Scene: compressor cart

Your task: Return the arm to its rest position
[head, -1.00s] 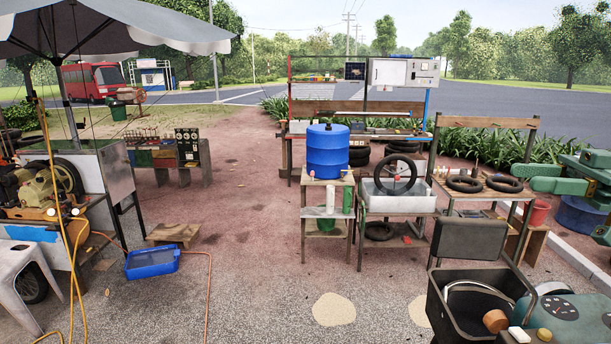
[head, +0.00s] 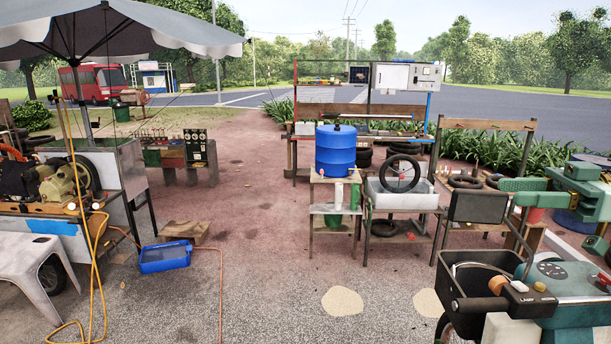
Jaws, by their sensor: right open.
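My left gripper is not in view.
A blue drum (head: 335,150) stands on a wooden stand left of a tyre-testing trough (head: 404,196). Open ground lies at centre left, beside a blue tray (head: 165,257).

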